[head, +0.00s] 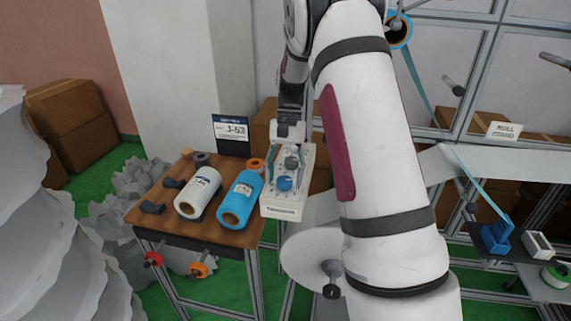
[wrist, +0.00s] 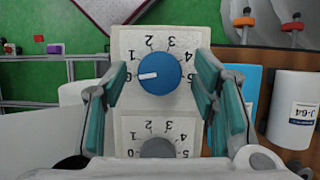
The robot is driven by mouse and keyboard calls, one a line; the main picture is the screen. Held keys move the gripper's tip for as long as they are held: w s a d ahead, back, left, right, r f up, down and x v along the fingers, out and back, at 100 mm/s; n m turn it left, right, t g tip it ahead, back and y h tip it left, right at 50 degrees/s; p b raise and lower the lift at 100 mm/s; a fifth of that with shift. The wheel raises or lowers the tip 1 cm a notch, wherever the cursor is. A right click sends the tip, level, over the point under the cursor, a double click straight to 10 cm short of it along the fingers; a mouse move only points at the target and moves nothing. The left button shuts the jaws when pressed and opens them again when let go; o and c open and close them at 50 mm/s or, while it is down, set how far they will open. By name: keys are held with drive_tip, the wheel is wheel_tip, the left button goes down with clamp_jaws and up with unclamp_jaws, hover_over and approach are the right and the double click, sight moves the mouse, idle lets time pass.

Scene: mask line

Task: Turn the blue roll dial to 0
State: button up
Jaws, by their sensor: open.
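The blue roll dial (head: 285,184) is on a white control box (head: 283,212) at the table's right edge. In the wrist view the blue dial (wrist: 166,76) has a white pointer that points left, at the 0 mark. A grey dial (wrist: 158,148) with its own 0 to 5 scale is below it; it also shows in the head view (head: 291,162). My gripper (wrist: 161,76) is open, with teal fingers on both sides of the blue dial and a gap on each side. In the head view my gripper (head: 288,160) is over the box.
A white roll (head: 198,192) and a blue roll (head: 240,200) lie on the wooden table (head: 160,222), left of the box. A sign reading J-53 (head: 231,130) stands behind them. Orange and red knobs hang at the table's front. Machine frames and strips fill the right.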

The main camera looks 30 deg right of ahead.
drive_tip(key=v, duration=1.1)
drive_tip(key=shift+r, duration=0.4)
drive_tip(key=shift+s, duration=0.1)
